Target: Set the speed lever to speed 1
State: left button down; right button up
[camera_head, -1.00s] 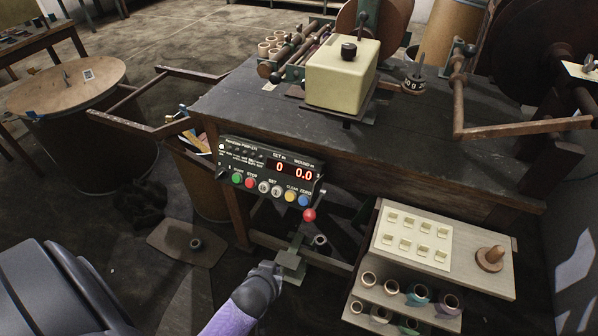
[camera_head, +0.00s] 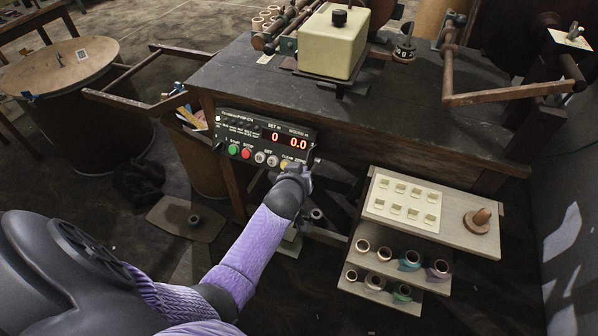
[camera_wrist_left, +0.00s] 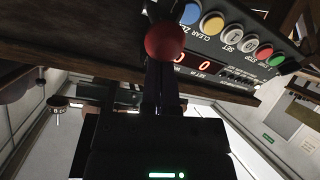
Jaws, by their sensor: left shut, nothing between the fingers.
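The speed lever ends in a red ball knob (camera_wrist_left: 165,41), which shows large in the left wrist view, right at the tips of my fingers. In the head view my left gripper hides the knob. The control box (camera_head: 240,122) hangs on the bench front, with a lit display (camera_head: 284,138) reading 0 and 0.0. My left gripper (camera_head: 304,166) is at the box's lower right end. In the left wrist view its fingers (camera_wrist_left: 162,76) are shut and empty, close to the knob; I cannot tell whether they touch it. My right gripper is out of view.
Coloured buttons, such as green (camera_head: 233,149) and red (camera_head: 247,154), line the box's lower edge beside the gripper. The wooden bench (camera_head: 400,121) stands above. A shelf unit (camera_head: 462,238) with several tape rolls stands to the right. A round drum table (camera_head: 60,68) is at left.

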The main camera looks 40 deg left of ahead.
pick_arm(q)
jog(key=shift+w+a, duration=0.1)
jog(key=shift+w, duration=0.1)
jog(key=f+b, duration=0.1)
jog(key=s+f+t+b, duration=0.1)
jog(key=shift+f+b, duration=0.35)
jog(key=shift+f, duration=0.05)
jog(key=shift+s+d+f, duration=0.2)
jog(key=shift+f, duration=0.2)
